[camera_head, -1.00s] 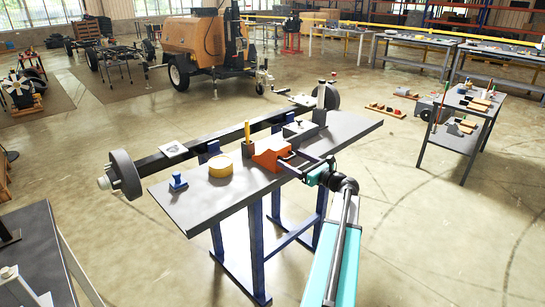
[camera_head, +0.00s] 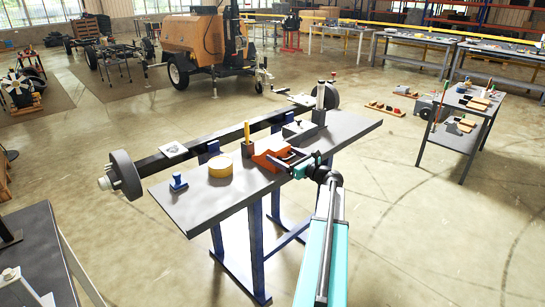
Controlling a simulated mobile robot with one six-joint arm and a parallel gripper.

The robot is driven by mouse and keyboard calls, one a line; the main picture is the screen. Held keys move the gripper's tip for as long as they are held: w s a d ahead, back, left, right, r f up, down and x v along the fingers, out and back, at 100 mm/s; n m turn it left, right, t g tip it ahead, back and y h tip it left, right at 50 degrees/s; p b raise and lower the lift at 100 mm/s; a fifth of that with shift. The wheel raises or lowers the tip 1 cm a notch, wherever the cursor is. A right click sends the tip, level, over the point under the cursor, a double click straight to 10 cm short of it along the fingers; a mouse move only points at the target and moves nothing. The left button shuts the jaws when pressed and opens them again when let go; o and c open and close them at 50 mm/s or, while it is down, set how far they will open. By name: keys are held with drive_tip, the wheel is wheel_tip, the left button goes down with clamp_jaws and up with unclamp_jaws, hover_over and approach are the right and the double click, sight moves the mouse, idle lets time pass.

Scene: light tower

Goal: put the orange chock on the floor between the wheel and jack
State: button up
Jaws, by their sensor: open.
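The orange chock (camera_head: 266,153) sits on the grey bench top (camera_head: 222,196), right of a yellow roll. My gripper (camera_head: 284,157) is open at the chock's right end, its dark fingers overlapping the chock in the picture. Whether they touch it is too small to tell. The orange light tower trailer (camera_head: 195,37) stands on the floor at the back, with a black wheel (camera_head: 179,76). A thin upright jack (camera_head: 215,84) stands on the floor to the right of the wheel, with bare floor visible between them.
The bench also carries a blue stamp-like item (camera_head: 178,182), the yellow roll (camera_head: 220,166) and a yellow upright piece (camera_head: 247,134). A long axle beam with a hub (camera_head: 125,175) runs behind it. A grey cart (camera_head: 470,105) stands right. Open floor lies between bench and trailer.

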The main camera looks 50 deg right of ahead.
sight(278, 145)
drive_tip(key=shift+w+d, duration=0.15)
drive_tip(key=shift+w, duration=1.25)
drive_tip(key=shift+r, duration=0.1)
drive_tip(key=c, duration=1.6)
drive_tip(key=shift+r, duration=0.15)
drive_tip(key=shift+r, duration=1.75)
drive_tip(key=s+a, duration=0.3)
drive_tip(key=s, duration=0.1)
drive_tip(key=s+a+b, duration=0.1)
drive_tip(key=s+a, duration=0.2)
drive_tip(key=a, duration=0.1)
drive_tip(key=s+a+r+b, duration=0.1)
drive_tip(key=s+a, duration=0.3)
drive_tip(key=shift+s+r, duration=0.1)
drive_tip(key=shift+s, duration=0.2)
